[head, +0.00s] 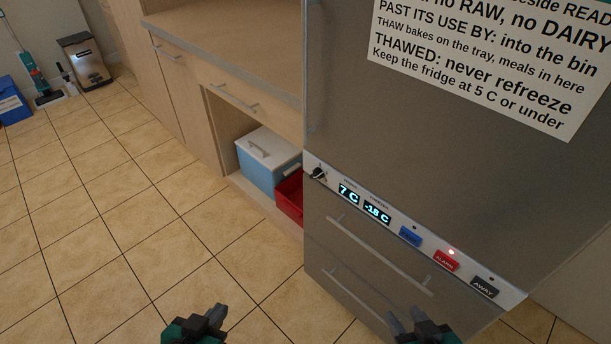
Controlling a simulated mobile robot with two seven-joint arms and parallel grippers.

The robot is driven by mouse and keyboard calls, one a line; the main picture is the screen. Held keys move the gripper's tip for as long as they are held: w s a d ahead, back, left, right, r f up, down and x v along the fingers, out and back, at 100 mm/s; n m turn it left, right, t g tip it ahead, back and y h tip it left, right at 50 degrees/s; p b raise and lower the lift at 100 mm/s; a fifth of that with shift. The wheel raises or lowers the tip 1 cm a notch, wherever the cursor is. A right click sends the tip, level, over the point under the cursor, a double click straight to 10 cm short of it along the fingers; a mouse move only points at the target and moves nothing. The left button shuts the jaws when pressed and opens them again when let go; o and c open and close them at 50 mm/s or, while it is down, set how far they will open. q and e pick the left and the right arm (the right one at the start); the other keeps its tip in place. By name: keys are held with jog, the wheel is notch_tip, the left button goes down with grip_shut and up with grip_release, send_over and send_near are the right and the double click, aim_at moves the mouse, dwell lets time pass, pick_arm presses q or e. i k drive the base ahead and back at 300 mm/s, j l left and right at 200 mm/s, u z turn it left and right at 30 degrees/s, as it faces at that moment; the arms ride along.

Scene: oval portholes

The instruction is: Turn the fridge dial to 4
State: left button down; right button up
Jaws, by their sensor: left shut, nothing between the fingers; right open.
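The fridge dial (318,174) is a small dark knob at the left end of the white control strip on the steel fridge (400,110). Its pointer position and numbers are too small to read. Beside it, one display (348,193) reads 7 C and another display (377,212) reads -18 C. My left gripper (210,318) is shut and empty at the bottom of the view, over the floor. My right gripper (408,322) is open and empty, in front of the lower drawers. Both are well apart from the dial.
The strip also has a blue button (410,236), a red ALARM button (446,261) with a lit lamp above, and a black AWAY button (484,287). Drawer handles (380,255) stick out below. A blue cool box (265,165) and red crate (290,196) sit left.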

aim_at(318, 173)
jog(key=i+j+z, duration=0.3)
jog(key=j, duration=0.75)
jog(key=i+j+z, duration=0.15)
jog(key=j+z, duration=0.2)
jog(key=j, duration=0.75)
jog(key=j+z, duration=0.3)
jog(key=j, duration=0.8)
